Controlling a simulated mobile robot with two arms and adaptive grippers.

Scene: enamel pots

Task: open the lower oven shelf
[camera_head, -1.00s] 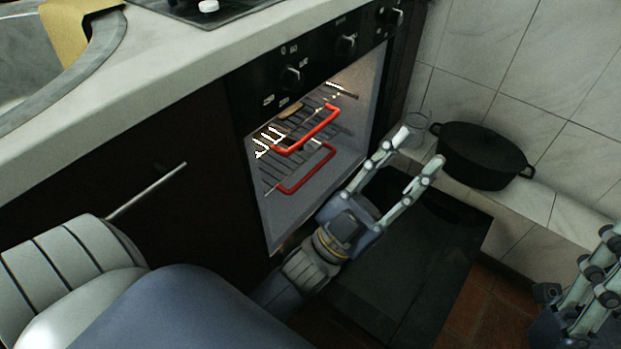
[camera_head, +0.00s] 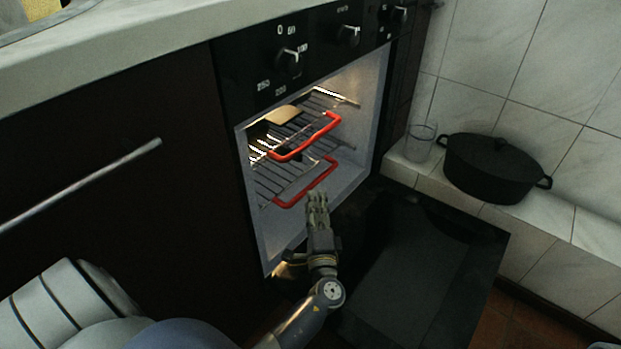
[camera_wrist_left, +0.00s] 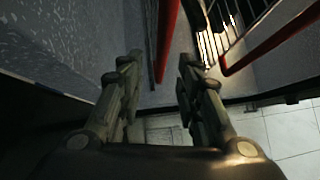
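The oven is open, with two wire shelves inside. The lower oven shelf (camera_head: 268,184) has a red front handle (camera_head: 308,189) and sits inside the oven. The upper shelf's red handle (camera_head: 309,141) is above it. My right gripper is out of view.
The oven door (camera_head: 412,270) is folded down below the gripper. A tan item (camera_head: 283,114) lies on the upper shelf. A black pot (camera_head: 492,168) and a glass (camera_head: 420,142) stand on the tiled ledge at right. A cabinet handle (camera_head: 80,187) juts out at left.

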